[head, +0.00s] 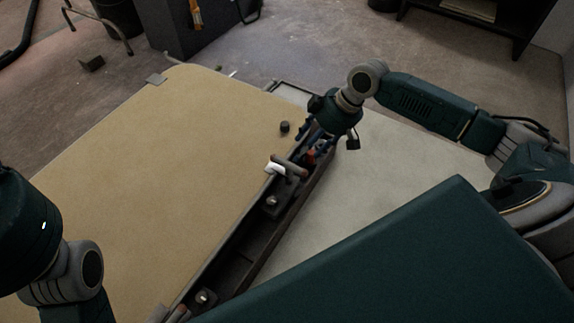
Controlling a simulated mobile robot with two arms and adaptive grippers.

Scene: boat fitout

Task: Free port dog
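A dark channel (265,232) runs diagonally between a tan panel (190,165) and a pale grey surface. A brownish, rod-like handle (290,166) lies across its upper part, beside a small white piece (275,168). A block with a round metal stud (271,201) sits below it, and a similar block (204,297) sits near the bottom edge. I cannot tell which part is the port dog. My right gripper (313,142) points down at the channel's far end, just beyond the handle; its fingers are small and partly hidden.
A small dark cylinder (285,126) stands on the panel near the channel. Red and blue bits (311,155) show in the channel by my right gripper. A large dark green surface fills the lower right. The panel's middle is clear.

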